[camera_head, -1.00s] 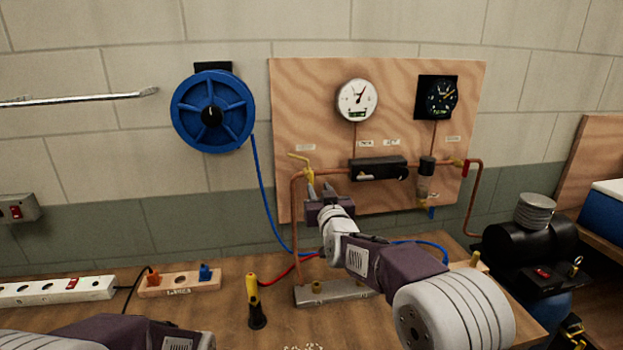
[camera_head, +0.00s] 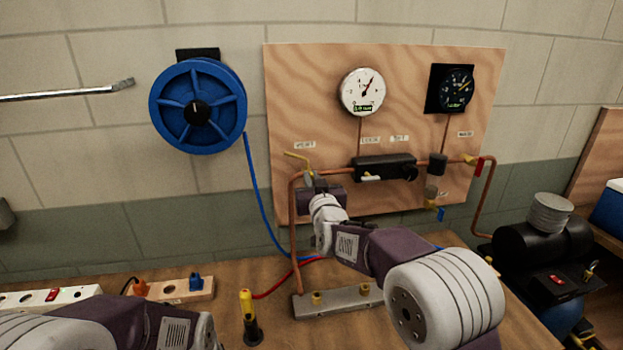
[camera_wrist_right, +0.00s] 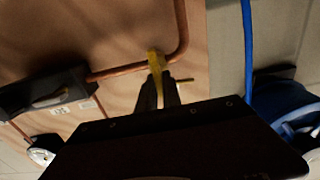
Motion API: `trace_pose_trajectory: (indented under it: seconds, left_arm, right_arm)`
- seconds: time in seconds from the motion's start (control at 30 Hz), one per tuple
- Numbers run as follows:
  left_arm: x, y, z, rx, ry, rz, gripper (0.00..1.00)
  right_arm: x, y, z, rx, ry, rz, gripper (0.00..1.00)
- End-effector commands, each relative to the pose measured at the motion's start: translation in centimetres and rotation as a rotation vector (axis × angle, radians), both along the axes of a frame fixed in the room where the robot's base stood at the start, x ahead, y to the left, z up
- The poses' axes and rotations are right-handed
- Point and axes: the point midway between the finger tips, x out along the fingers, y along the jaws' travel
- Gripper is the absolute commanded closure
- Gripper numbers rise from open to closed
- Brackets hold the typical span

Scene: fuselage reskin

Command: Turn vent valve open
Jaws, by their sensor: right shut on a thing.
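The vent valve (camera_head: 297,156) has a yellow lever and sits on the copper pipe at the left of the plywood panel, under the "VENT" label (camera_head: 305,145). Its lever slants up to the left in the head view. My right gripper (camera_head: 309,180) is at the valve, shut on its yellow part. In the right wrist view the yellow valve (camera_wrist_right: 154,62) stands between the fingers (camera_wrist_right: 160,92), which partly hide it. My left arm shows at the lower left of the head view, but its gripper is not in view.
The panel (camera_head: 400,65) carries a white gauge (camera_head: 362,92), a dark gauge (camera_head: 456,88) and a black block (camera_head: 385,167). A blue reel (camera_head: 198,107) hangs left. A yellow-handled tool (camera_head: 247,315) and a metal manifold (camera_head: 335,302) stand on the bench.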

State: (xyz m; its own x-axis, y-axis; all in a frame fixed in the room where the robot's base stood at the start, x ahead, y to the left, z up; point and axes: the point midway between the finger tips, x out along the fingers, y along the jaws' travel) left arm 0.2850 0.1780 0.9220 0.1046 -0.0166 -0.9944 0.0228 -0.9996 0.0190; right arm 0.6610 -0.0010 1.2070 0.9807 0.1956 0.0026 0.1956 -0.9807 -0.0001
Motion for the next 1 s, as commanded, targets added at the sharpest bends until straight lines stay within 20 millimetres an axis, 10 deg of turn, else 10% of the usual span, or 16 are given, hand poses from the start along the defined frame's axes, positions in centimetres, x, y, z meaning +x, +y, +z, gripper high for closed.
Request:
trace_pose_trajectory:
  seconds: [1.0]
  left_arm:
    - [0.0,0.0,2.2,0.0,0.0,0.0,0.64]
  right_arm:
    - [-0.2,0.9,-0.3,-0.587,-0.112,-0.001,1.0]
